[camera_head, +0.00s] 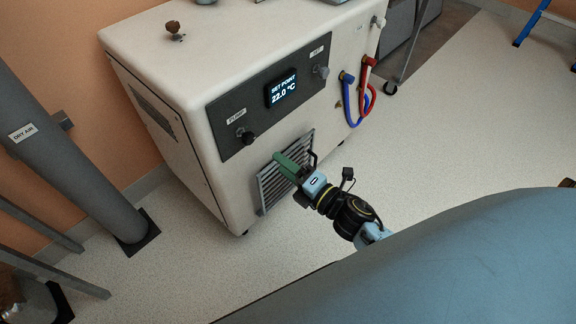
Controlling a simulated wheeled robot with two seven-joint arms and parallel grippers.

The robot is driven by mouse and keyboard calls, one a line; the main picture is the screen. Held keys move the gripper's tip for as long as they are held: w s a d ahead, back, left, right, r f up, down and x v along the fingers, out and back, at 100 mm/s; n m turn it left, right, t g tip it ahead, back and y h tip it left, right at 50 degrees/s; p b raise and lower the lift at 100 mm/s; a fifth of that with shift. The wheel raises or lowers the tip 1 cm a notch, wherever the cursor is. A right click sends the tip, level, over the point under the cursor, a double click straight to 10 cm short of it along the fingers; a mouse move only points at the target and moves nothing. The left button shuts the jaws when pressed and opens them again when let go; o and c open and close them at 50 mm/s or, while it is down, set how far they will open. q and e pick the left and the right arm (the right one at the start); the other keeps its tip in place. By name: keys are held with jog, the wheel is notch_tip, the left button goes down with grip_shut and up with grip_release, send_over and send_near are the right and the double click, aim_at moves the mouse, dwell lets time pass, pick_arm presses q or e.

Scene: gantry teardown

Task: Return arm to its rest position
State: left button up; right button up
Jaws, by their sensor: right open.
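My right gripper (296,160) is in front of the vent grille on the front of a cream-coloured chiller cabinet. It is open, and a green piece shows at its left side and a dark finger at its right. I cannot tell whether the green piece is part of the gripper. The black and light-blue wrist of my right arm (350,212) reaches in from the lower right. I cannot tell whether the gripper touches the grille. My left gripper is not in view.
The chiller cabinet (172,92) has a lit display (283,90), knobs, and blue (348,103) and red (368,75) hoses. A grey dry-air column (75,160) stands at left. A wheeled frame stands at upper right. Pale floor (470,130) is clear at right.

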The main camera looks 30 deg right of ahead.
jog(key=shift+s+d, duration=0.1)
jog(key=shift+s, duration=0.15)
jog(key=shift+r, duration=0.1)
dwell(0.3)
